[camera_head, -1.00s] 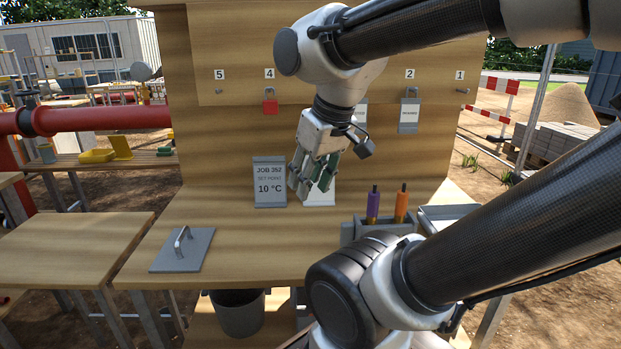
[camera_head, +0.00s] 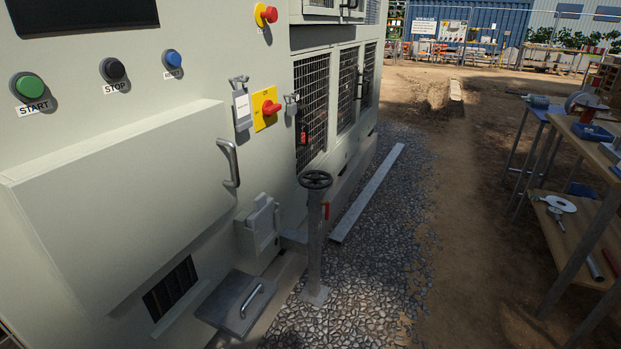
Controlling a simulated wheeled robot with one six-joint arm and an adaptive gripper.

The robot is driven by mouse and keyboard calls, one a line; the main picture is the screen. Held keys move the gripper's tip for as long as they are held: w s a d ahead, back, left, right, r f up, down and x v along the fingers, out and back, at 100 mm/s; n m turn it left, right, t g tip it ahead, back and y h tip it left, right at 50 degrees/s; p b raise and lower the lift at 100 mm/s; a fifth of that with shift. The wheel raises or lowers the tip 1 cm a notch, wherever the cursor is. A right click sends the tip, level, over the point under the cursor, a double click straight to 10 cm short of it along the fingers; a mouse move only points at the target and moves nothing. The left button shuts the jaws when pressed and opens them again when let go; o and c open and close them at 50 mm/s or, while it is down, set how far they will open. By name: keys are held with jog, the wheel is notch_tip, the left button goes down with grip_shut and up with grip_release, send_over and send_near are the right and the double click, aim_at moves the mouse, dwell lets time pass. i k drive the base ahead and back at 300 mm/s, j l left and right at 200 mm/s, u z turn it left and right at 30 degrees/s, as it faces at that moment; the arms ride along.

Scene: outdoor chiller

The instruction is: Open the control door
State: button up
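A large pale green-grey panel (camera_head: 120,205), which looks like the control door, stands out from the front of the chiller cabinet (camera_head: 200,60) at the left. A curved metal handle (camera_head: 231,163) is near its right edge. I see no open gap around the panel, and it looks shut. Above it are a green START button (camera_head: 30,86), a black STOP button (camera_head: 113,69) and a blue button (camera_head: 173,60). My gripper is not in view, so its state and what it may hold are hidden.
A yellow plate with a red switch (camera_head: 268,108) is right of the panel. A black handwheel on a post (camera_head: 315,230) stands on the gravel. A grey lid with a handle (camera_head: 243,302) is low in front. A workbench (camera_head: 590,150) stands at right. Open ground lies between.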

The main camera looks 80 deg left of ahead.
aim_at(107, 217)
jog(key=u, duration=3.3)
